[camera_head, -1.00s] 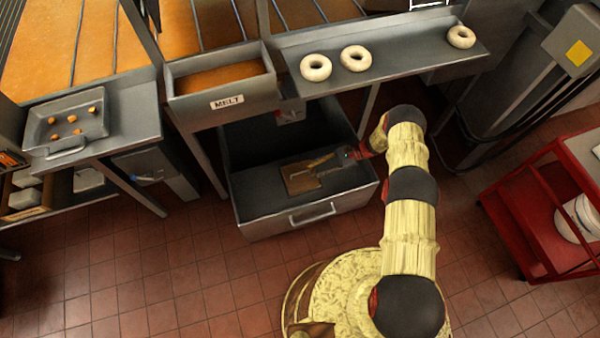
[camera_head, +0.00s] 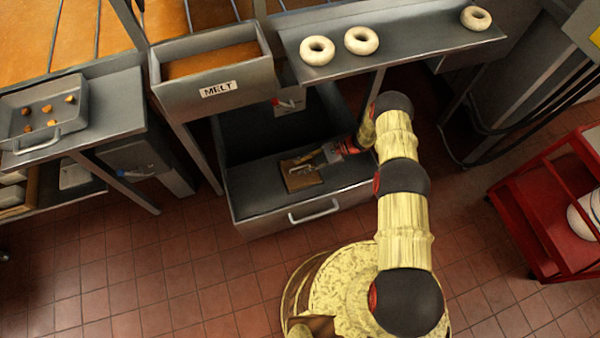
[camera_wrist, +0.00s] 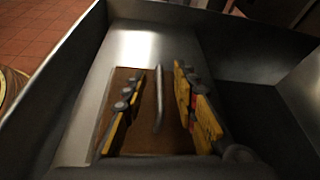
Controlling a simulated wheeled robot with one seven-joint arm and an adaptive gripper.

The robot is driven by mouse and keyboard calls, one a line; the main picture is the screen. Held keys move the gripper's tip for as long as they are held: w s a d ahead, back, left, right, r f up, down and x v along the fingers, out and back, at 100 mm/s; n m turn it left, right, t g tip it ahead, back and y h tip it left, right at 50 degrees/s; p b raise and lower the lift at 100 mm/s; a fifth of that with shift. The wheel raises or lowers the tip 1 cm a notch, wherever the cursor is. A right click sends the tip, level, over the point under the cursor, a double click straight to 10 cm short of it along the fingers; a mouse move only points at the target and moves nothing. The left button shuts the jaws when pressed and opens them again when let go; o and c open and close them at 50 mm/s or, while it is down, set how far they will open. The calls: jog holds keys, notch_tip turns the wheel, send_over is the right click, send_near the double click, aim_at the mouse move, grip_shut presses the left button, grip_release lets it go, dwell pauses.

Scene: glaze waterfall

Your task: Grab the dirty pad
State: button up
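The dirty pad (camera_head: 302,182) is a flat brown square lying on the floor of an open grey metal drawer (camera_head: 255,212). In the wrist view the brown pad (camera_wrist: 150,142) has a thin upright grey handle (camera_wrist: 159,98) at its middle. My gripper (camera_head: 318,160) reaches into the drawer from the right, over the pad. In the wrist view my gripper (camera_wrist: 160,80) is open, its yellow-and-black fingers on either side of the handle. Gaps show between the handle and both fingers. The fingers cover parts of the pad.
Drawer walls surround the pad. Above are the MELT trough (camera_head: 215,85) and a shelf (camera_head: 420,48) with three white rings. A tray (camera_head: 45,120) with orange pieces stands at left. A red cart (camera_head: 540,225) stands at right. Tiled floor (camera_head: 170,270) is clear in front.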

jog(key=shift+x, duration=1.05)
jog(key=c, duration=0.3)
jog(key=c, duration=0.4)
grip_shut()
